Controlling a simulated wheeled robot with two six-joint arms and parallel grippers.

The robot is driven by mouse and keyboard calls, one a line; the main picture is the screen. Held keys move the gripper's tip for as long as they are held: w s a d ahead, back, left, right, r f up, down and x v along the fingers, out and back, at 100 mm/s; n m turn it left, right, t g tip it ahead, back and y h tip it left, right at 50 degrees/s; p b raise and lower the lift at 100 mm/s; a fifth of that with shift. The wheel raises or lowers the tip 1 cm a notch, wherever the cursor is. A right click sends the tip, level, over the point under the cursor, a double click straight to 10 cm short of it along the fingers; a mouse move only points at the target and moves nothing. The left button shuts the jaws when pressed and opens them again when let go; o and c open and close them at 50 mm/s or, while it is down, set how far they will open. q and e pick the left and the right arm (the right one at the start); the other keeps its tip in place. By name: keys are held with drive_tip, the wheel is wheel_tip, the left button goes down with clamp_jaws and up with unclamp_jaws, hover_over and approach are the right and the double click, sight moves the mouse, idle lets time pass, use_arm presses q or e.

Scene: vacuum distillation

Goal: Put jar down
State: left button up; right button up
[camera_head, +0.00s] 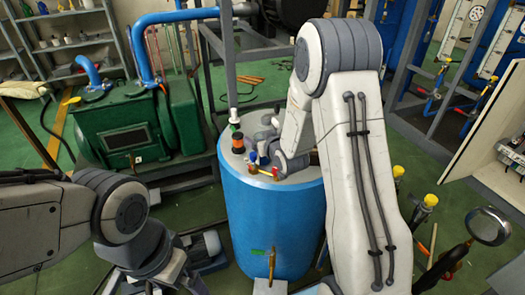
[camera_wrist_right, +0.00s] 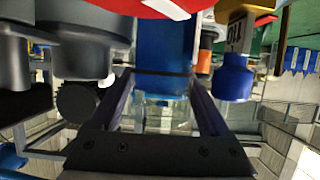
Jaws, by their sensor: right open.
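In the right wrist view, a clear, glass-like shape (camera_wrist_right: 165,112), possibly the jar, shows between the fingers of my right gripper (camera_wrist_right: 162,78). The fingers stand apart, and I cannot tell whether they touch it. A blue upright part (camera_wrist_right: 165,45) is just beyond the fingertips. In the head view my right wrist is over the top of the blue tank (camera_head: 272,225) and hides most of the gripper; no jar can be made out there. My left arm comes in at the lower left, its gripper not visible.
A green machine (camera_head: 125,130) is to the left. A metal frame rises behind the tank. A white panel (camera_head: 497,130) stands at right.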

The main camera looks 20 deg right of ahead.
drive_tip(key=shift+w, duration=0.1)
drive_tip(key=c, duration=1.1)
clamp_jaws()
drive_tip(key=shift+r, duration=0.1)
